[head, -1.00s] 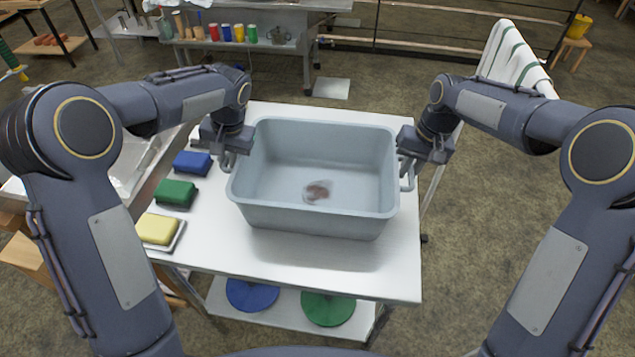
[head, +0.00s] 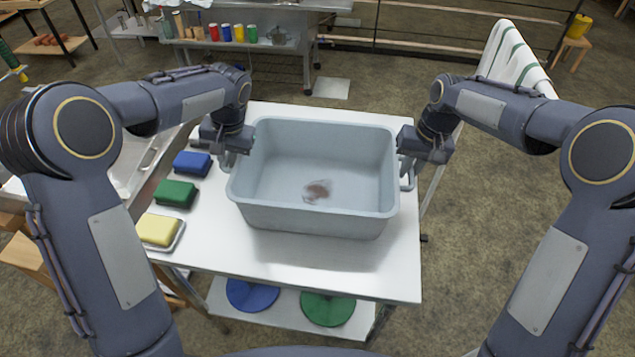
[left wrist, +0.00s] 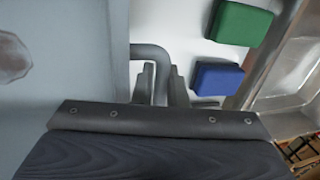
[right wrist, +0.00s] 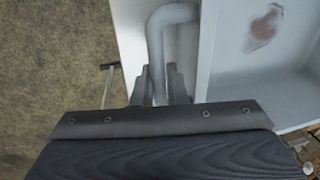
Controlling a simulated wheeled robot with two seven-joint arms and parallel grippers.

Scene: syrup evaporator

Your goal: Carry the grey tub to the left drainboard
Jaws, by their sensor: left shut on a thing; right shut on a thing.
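The grey tub (head: 315,217) is an open rectangular basin with a reddish-brown stain on its floor. It is at the white cart top (head: 290,262); I cannot tell whether it rests there or hangs just above. My left gripper (head: 229,158) is shut on the tub's left handle, a bent grey bar (left wrist: 150,52) between the fingers in the left wrist view. My right gripper (head: 408,164) is shut on the right handle (right wrist: 170,15), also seen between its fingers. The metal drainboard (head: 135,165) lies left of the cart, partly hidden by my left arm.
A blue sponge (head: 192,162), a green sponge (head: 175,194) and a yellow sponge (head: 158,230) line the cart's left side. A blue disc (head: 252,294) and a green disc (head: 327,308) lie on the lower shelf. A striped towel (head: 515,60) hangs at the right.

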